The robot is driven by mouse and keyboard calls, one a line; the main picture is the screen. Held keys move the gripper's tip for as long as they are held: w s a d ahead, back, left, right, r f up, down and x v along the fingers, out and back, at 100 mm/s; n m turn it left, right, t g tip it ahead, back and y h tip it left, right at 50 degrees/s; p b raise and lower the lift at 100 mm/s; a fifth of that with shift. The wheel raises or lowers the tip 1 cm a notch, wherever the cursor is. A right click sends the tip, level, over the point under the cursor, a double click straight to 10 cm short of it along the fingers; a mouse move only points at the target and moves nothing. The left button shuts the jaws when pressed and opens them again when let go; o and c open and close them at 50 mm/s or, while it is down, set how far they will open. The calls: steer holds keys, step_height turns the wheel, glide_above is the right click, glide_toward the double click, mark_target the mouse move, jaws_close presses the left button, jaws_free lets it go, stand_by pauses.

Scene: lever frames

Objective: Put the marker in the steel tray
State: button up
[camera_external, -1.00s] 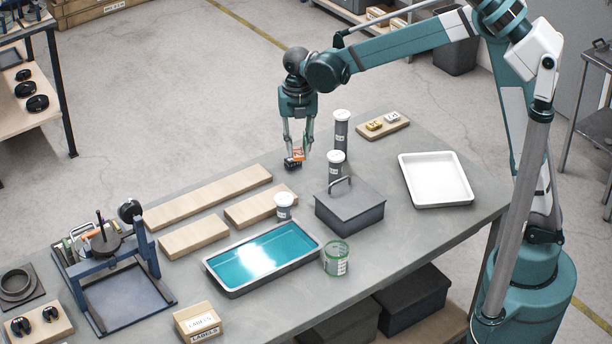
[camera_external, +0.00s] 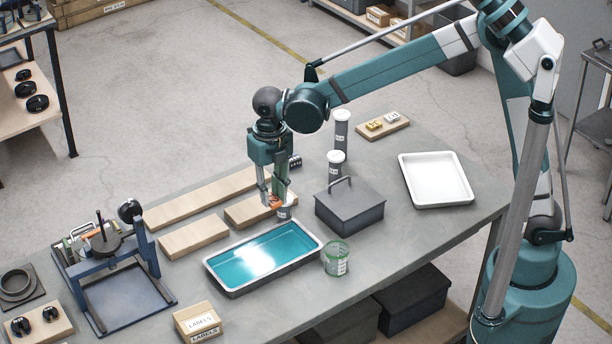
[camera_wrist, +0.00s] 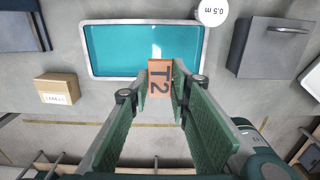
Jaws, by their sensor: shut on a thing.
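My gripper (camera_external: 272,199) is shut on an orange block-shaped marker (camera_external: 275,204). In the wrist view the marker (camera_wrist: 160,82) shows "T2" on its face, between the two green finger pads. The steel tray (camera_external: 275,273) has a grey rim and a glossy teal inside, and I see nothing lying in it. In the wrist view the marker overlaps the near edge of the tray (camera_wrist: 110,78).
A dark lidded box (camera_external: 350,208) and a green-rimmed cup (camera_external: 336,260) stand right of the tray. Wooden boards (camera_external: 194,238) lie left of and behind it. A white tray (camera_external: 436,180) is farther right. A labels box (camera_external: 197,322) stands in front.

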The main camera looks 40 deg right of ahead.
glide_above(274, 258)
step_height(274, 258, down, 11)
stand_by(0.4)
steer(key=shift+d, duration=0.1)
steer(key=shift+f, duration=3.15)
steer(key=shift+f, duration=1.85)
steer(key=shift+f+b, duration=0.2)
steer(key=shift+b, duration=0.2)
steer(key=o, duration=0.7)
steer(key=shift+o, duration=0.2)
steer(key=shift+r, duration=0.15)
